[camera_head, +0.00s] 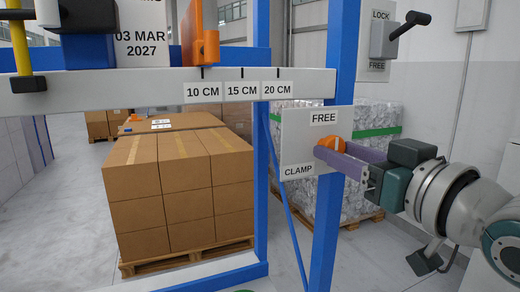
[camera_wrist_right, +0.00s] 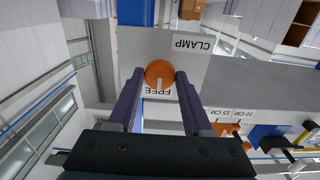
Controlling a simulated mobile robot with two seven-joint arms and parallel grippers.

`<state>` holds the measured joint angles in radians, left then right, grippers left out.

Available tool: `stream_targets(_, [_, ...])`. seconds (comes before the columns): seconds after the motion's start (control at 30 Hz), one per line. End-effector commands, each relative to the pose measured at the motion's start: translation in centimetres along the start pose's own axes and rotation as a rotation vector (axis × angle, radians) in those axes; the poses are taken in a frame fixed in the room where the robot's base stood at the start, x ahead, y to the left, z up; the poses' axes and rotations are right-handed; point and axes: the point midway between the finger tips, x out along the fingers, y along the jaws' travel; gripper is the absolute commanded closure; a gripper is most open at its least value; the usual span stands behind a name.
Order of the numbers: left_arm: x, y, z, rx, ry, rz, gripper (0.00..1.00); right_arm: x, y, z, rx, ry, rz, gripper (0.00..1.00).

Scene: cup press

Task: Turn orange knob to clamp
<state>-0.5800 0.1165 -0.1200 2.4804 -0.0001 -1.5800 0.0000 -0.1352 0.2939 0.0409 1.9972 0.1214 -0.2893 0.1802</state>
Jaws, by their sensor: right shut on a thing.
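The orange knob (camera_head: 335,144) sits on a white plate (camera_head: 299,140) fixed to a blue post. The plate has a FREE label at its top and a CLAMP label at its lower left. My right gripper (camera_head: 326,153) reaches in from the right, its purple fingers shut on the knob. In the right wrist view, the knob (camera_wrist_right: 159,73) lies between the two fingertips. Its white mark points to the FREE label (camera_wrist_right: 158,90). The fingers hide part of the knob in the head view. My left gripper is not in view.
An orange slider (camera_head: 205,45) stands on a white rail (camera_head: 130,90) marked 10, 15 and 20 CM. A LOCK/FREE panel with a dark lever (camera_head: 408,25) is at upper right. Cartons (camera_head: 180,185) on a pallet stand behind the blue frame.

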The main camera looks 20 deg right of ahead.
Motion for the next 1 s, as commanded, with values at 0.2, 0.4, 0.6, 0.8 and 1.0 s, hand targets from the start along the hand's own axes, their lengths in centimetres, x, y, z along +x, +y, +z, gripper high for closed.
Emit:
stream_targets(0.2, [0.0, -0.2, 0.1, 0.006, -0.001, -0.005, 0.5, 0.0, 0.0, 0.0, 0.0, 0.001, -0.001, 1.0])
stream_targets(0.4, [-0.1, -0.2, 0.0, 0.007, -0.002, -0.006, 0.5, 0.0, 0.0, -0.1, -0.018, 0.0, -0.001, 1.0])
stream_targets(0.6, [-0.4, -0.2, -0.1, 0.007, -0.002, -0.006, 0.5, 0.0, 0.0, -0.1, -0.1, 0.001, -0.001, 1.0])
stream_targets(0.8, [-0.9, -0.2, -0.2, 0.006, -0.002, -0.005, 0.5, 0.0, 0.0, -0.2, -0.252, 0.0, -0.001, 1.0])
stream_targets(1.0, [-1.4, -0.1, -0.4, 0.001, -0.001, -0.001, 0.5, 0.0, 0.0, -0.2, -0.441, 0.0, -0.001, 1.0])
